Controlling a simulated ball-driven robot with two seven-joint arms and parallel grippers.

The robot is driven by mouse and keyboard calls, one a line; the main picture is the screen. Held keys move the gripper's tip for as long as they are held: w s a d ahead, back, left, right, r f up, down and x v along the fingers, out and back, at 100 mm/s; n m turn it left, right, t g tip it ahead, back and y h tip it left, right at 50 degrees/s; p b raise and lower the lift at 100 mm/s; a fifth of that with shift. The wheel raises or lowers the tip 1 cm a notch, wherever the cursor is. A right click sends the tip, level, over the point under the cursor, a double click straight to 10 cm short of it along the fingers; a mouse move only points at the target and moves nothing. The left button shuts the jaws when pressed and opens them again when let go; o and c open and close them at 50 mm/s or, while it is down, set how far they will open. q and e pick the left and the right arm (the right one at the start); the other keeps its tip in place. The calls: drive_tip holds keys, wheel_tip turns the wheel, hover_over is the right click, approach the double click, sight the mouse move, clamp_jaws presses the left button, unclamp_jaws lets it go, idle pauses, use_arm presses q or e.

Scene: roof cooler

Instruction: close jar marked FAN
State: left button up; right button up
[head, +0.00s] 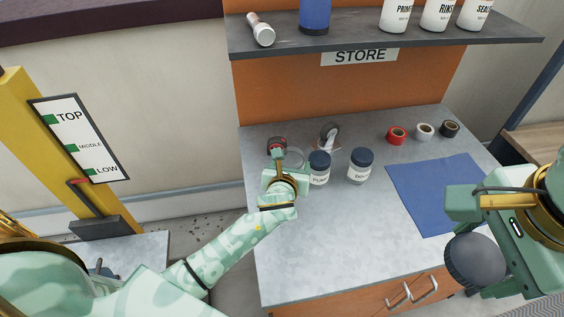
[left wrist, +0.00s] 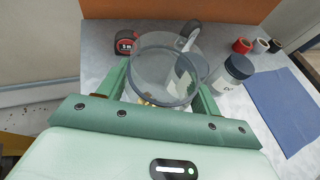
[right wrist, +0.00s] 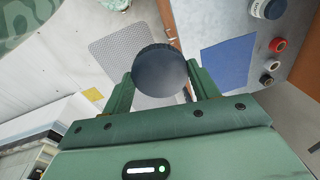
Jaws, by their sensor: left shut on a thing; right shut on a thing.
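A clear open jar (left wrist: 166,68) with gold-coloured pieces at its bottom is between the fingers of my left gripper (left wrist: 164,88), which is shut on it. In the head view my left gripper (head: 286,172) is over the left part of the bench, and the jar's rim (head: 295,156) shows beyond it. No FAN label is readable. My right gripper (right wrist: 160,82) is shut on a round dark lid (right wrist: 159,71). In the head view the lid (head: 475,260) is at the lower right, held by my right gripper (head: 468,232), well apart from the jar.
A tape measure (head: 277,144) and tape rolls (head: 397,135) lie behind. A blue mat (head: 430,190) covers the right. The front middle is clear.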

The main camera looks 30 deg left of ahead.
use_arm(q)
drive_tip(key=s+d+r, duration=0.3)
drive_tip(key=s+d, duration=0.1)
drive_tip(key=d, duration=0.2)
drive_tip(key=shift+s+d+p, duration=0.15)
drive_tip(key=shift+p, duration=0.25)
use_arm(e)
drive_tip(key=shift+r, duration=0.55)
use_arm(q)
drive_tip(key=o, duration=0.4)
drive_tip(key=c, duration=0.8)
